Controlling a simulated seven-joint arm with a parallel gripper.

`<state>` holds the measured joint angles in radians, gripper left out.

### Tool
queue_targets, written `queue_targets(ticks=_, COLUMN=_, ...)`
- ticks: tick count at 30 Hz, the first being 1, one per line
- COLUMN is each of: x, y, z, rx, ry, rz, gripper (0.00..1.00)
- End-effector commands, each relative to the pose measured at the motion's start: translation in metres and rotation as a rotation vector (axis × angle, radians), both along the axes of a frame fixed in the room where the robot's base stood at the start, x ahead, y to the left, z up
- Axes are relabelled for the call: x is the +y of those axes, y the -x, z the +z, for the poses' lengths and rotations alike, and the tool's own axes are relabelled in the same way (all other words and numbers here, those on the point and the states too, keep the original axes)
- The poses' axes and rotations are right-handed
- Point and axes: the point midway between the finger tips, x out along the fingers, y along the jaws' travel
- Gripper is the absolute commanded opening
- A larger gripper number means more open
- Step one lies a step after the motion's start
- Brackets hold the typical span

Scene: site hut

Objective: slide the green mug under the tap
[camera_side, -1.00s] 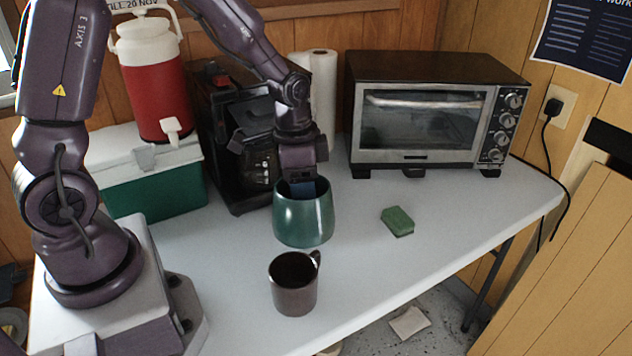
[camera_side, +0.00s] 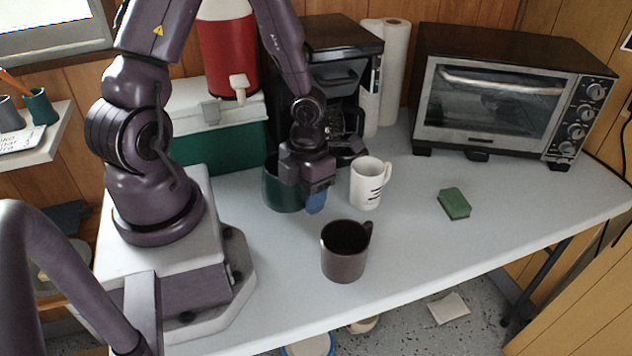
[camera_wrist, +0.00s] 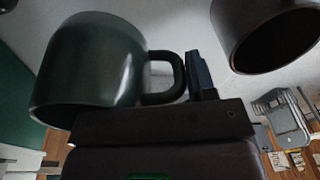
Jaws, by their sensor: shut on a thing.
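The green mug (camera_side: 280,190) stands upright on the table, partly hidden behind my gripper (camera_side: 314,198). In the wrist view the green mug (camera_wrist: 95,65) is on the left, with its handle towards my blue fingertip. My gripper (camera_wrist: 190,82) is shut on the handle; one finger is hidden. The white tap (camera_side: 238,86) juts from the red and white drinks cooler (camera_side: 228,50), above the front of a green and white cool box (camera_side: 225,150). The mug is in front of the box's right end, lower and to the right of the tap in the picture.
A white mug (camera_side: 368,184) with dark marks stands just right of my gripper. A dark brown mug (camera_side: 344,252) is nearer the front edge. A black coffee maker (camera_side: 330,55) stands behind. A green sponge (camera_side: 454,204) and a toaster oven (camera_side: 495,105) are at the right.

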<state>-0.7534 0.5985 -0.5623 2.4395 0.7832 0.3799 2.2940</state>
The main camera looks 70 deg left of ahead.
Motion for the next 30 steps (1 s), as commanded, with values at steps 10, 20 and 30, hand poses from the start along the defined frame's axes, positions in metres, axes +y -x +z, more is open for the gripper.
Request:
queue_targets(ticks=10, x=0.008, y=0.007, z=-0.021, rx=0.002, ry=0.002, rz=-0.062, gripper=0.19)
queue_targets(ticks=20, x=0.034, y=0.020, z=-0.040, rx=-0.002, ry=0.000, rz=-0.053, gripper=0.19)
queue_targets(ticks=30, x=0.070, y=0.040, z=-0.043, rx=-0.001, ry=0.001, rz=-0.051, gripper=0.19)
